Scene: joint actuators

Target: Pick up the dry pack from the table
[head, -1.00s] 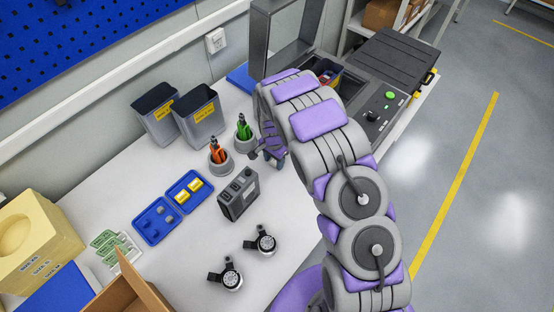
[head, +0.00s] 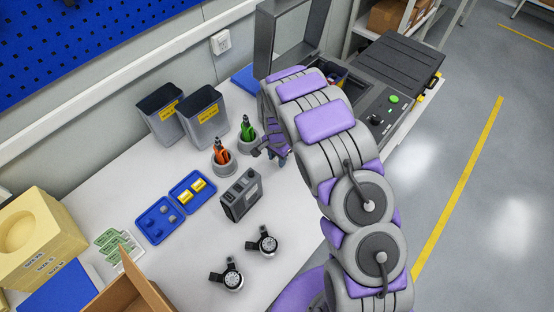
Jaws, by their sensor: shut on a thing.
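Several flat white and green packs (head: 118,246), which look like the dry packs, lie overlapping at the left of the white table (head: 175,258). My gripper (head: 271,153) is far to their right, over the back part of the table, just right of the cup with the green-handled tool (head: 247,131). Its purple and dark fingers are small in view and shut. The thing between them is hidden or too small to make out. My arm covers the table's right side.
A blue tray (head: 155,226), a grey device (head: 241,196) and two round black-and-silver joint parts (head: 263,244) stand mid-table. Grey bins (head: 204,118) line the wall. A cardboard box (head: 130,292) and yellow foam block (head: 40,237) are at left. A grey open-lidded case (head: 285,42) stands behind my arm.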

